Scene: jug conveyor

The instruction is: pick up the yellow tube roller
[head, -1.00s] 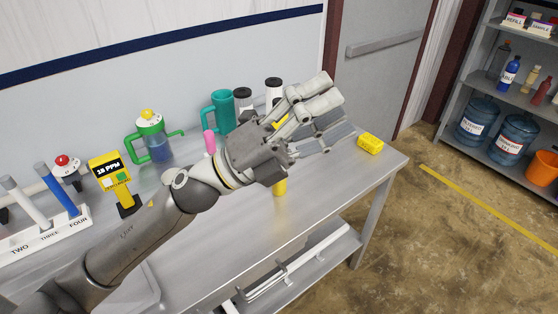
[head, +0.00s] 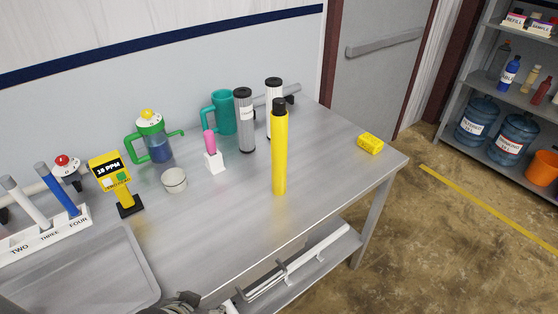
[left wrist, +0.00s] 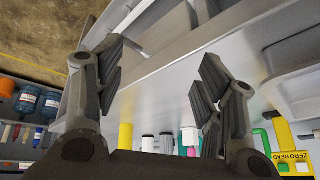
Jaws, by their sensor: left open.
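The yellow tube roller (head: 279,150), a tall yellow cylinder with a black top, stands upright on the grey metal table (head: 225,235), toward its front edge. In the left wrist view a yellow upright shape that looks like the tube (left wrist: 126,138) shows low in the picture, beyond the fingers and apart from them. My left gripper (left wrist: 161,65) is open with nothing between its fingers. In the head view only a dark piece of my left arm shows at the bottom edge; its fingers are hidden. My right gripper is in neither view.
Two grey-white cylinders (head: 244,120), a teal mug (head: 222,112) and a pink-handled item (head: 211,145) stand behind and left of the tube. A yellow block (head: 370,143) lies to the right. A meter (head: 111,175), a green-handled jug (head: 151,125) and a tray (head: 140,250) are left.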

